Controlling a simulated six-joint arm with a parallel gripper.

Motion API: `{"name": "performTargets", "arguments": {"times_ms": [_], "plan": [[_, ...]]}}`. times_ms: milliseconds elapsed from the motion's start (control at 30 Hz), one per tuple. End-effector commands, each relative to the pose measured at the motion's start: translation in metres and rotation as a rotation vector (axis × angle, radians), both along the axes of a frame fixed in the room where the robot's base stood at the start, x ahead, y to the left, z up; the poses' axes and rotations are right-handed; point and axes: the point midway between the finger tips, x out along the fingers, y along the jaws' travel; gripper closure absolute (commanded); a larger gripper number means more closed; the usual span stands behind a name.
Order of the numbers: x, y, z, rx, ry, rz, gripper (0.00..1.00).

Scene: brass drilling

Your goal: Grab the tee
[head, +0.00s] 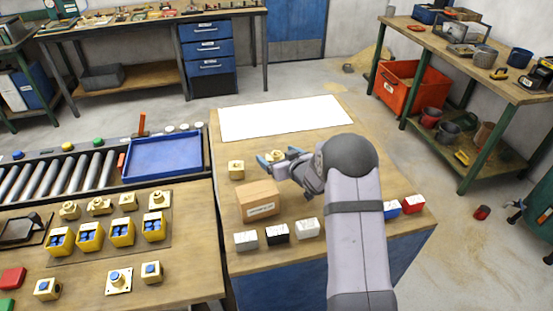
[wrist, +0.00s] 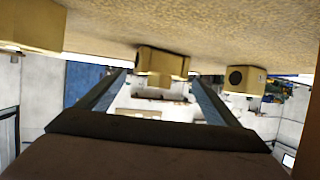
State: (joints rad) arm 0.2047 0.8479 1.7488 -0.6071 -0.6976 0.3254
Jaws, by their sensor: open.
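My gripper (head: 277,158) is open and low over the right bench, its fingers pointing toward the far left. In the wrist view, which is upside down, its two fingers (wrist: 160,84) show with a gap between them. A brass fitting (wrist: 160,62) with a stepped body stands beyond the fingertips, roughly in line with the gap and apart from them. It may be the tee, but I cannot tell surely. A brass block with a dark round hole (wrist: 244,79) stands to its right; it also shows in the head view (head: 236,170). Another brass block (wrist: 28,28) is nearer, at the left.
A cardboard box (head: 258,201) stands close beside my gripper. Small grey, black and white blocks (head: 278,232) line the front edge, with a red block (head: 413,204) at right. A white sheet (head: 285,118) lies clear behind. Brass fittings and a blue tray (head: 162,157) are at left.

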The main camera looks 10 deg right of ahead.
Motion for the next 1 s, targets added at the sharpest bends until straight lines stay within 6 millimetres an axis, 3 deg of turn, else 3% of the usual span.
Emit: {"name": "performTargets", "arguments": {"times_ms": [400, 667, 1000], "plan": [[0.0091, 0.0019, -0.0045, 0.000, 0.001, 0.000, 0.15], [0.0090, 0.0020, -0.0044, 0.000, 0.001, 0.000, 0.75], [0.0104, 0.0018, 0.0021, 0.000, -0.006, 0.000, 0.76]]}}
